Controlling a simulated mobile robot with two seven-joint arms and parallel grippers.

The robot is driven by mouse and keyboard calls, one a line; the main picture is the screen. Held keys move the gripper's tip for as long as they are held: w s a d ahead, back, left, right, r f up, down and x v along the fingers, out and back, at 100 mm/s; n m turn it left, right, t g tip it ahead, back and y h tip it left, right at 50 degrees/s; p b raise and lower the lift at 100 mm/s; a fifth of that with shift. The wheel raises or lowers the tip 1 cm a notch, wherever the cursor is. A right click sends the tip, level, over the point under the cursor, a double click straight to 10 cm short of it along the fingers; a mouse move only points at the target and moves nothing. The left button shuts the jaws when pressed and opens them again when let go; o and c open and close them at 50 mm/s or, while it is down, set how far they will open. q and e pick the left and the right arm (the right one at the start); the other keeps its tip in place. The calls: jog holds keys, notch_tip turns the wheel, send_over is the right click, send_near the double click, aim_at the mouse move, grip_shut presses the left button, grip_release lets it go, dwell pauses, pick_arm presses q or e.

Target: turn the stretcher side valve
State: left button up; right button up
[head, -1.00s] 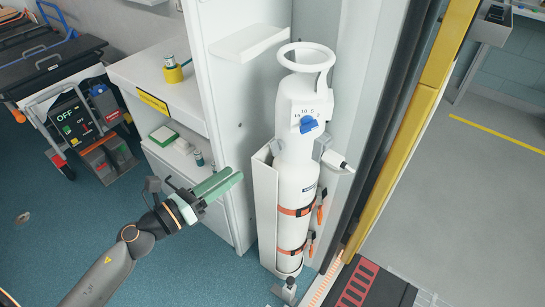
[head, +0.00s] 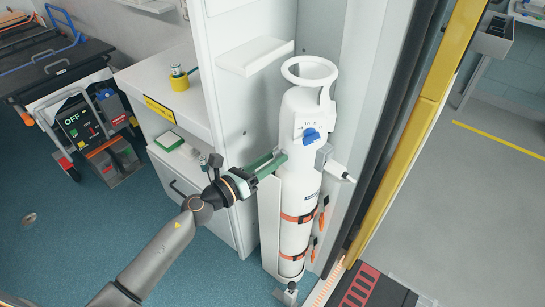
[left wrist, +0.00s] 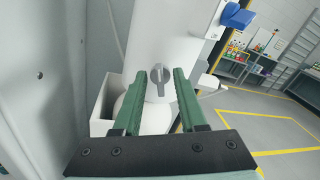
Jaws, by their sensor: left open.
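A white gas cylinder (head: 298,195) stands upright in a white holder (head: 267,220). In the left wrist view a grey valve knob (left wrist: 158,76) sits on the side of the white valve housing (left wrist: 165,35); in the head view this side is hidden. A blue knob (head: 311,136) is on the housing's front and also shows in the left wrist view (left wrist: 238,16). My left gripper (head: 280,158) is open, its green fingers reaching the cylinder's left side. In the left wrist view its fingertips (left wrist: 160,75) stand either side of the grey knob; contact cannot be told. My right gripper is not in view.
A white wall panel with a small shelf (head: 254,57) is close on the left of the cylinder. A white cabinet (head: 190,110) and a stretcher (head: 55,72) stand further left. A yellow post (head: 428,90) borders the right.

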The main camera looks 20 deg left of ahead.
pick_arm(q)
jog(key=shift+w, duration=0.1)
jog(key=shift+c, duration=0.2)
jog(key=c, duration=0.6)
grip_shut()
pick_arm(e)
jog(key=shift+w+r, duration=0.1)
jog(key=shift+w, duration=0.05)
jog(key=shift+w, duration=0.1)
